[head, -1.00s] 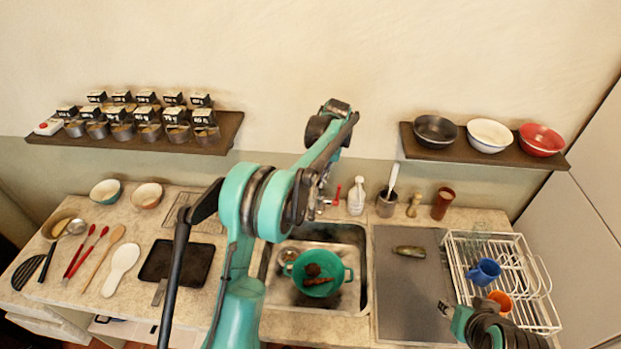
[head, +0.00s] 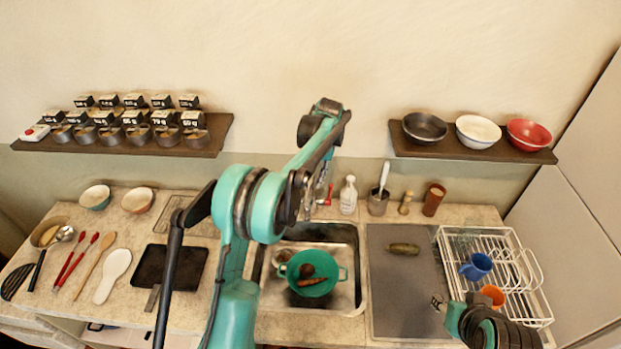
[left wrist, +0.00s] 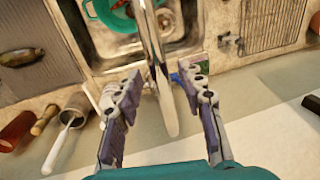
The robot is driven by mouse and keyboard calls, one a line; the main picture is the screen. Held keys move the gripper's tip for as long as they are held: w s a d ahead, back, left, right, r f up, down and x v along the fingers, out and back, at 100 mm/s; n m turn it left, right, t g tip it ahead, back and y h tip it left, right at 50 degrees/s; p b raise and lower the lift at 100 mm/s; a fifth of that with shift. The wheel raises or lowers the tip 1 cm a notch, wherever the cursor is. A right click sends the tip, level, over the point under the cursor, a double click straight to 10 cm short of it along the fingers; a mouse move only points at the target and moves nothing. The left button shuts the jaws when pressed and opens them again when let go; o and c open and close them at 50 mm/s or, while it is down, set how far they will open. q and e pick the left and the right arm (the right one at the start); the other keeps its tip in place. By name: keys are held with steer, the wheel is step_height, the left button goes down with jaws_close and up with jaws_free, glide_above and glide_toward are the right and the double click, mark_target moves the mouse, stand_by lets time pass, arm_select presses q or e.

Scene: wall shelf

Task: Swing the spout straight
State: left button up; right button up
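The tap's spout (left wrist: 158,75) is a long pale metal bar in the left wrist view. It runs from the sink side at the top down between the two fingers of my left gripper (left wrist: 160,90). The fingers stand apart on either side of it, with a visible gap at each side. In the head view my left gripper (head: 312,196) hangs behind the sink, and my arm hides most of the tap. A red lever (head: 330,192) shows beside it. My right gripper (head: 438,303) is low at the right, over the counter; its fingers are too small to judge.
The sink (head: 348,292) holds a green colander (head: 326,286) with food in it. A dish rack (head: 520,300) is at the right.

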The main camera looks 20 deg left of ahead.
arm_select(q)
step_height(320, 180, up, 12)
steer(key=d, duration=0.2)
steer(key=shift+w+d, duration=0.15)
steer(key=shift+w, duration=0.15)
steer(key=shift+f, duration=0.15)
steer(key=s+d+f+m+t+h+b, duration=0.1)
steer(key=s+f+t+b, duration=0.1)
steer(key=s+f+b, duration=0.5)
steer(key=s+d+f+m+t+b, duration=0.1)
steer(key=s+t+b, duration=0.1)
steer(key=s+b, duration=0.6)
steer(key=s+d+f+m+t+h+b, duration=0.1)
steer(key=s+f+t+b, duration=0.2)
steer(key=s+f, duration=1.5)
steer(key=f+b, duration=0.1)
steer(key=b, duration=0.3)
steer(key=shift+d+f+t, duration=0.15)
steer(key=shift+f+t, duration=0.2)
steer(key=shift+t, duration=0.05)
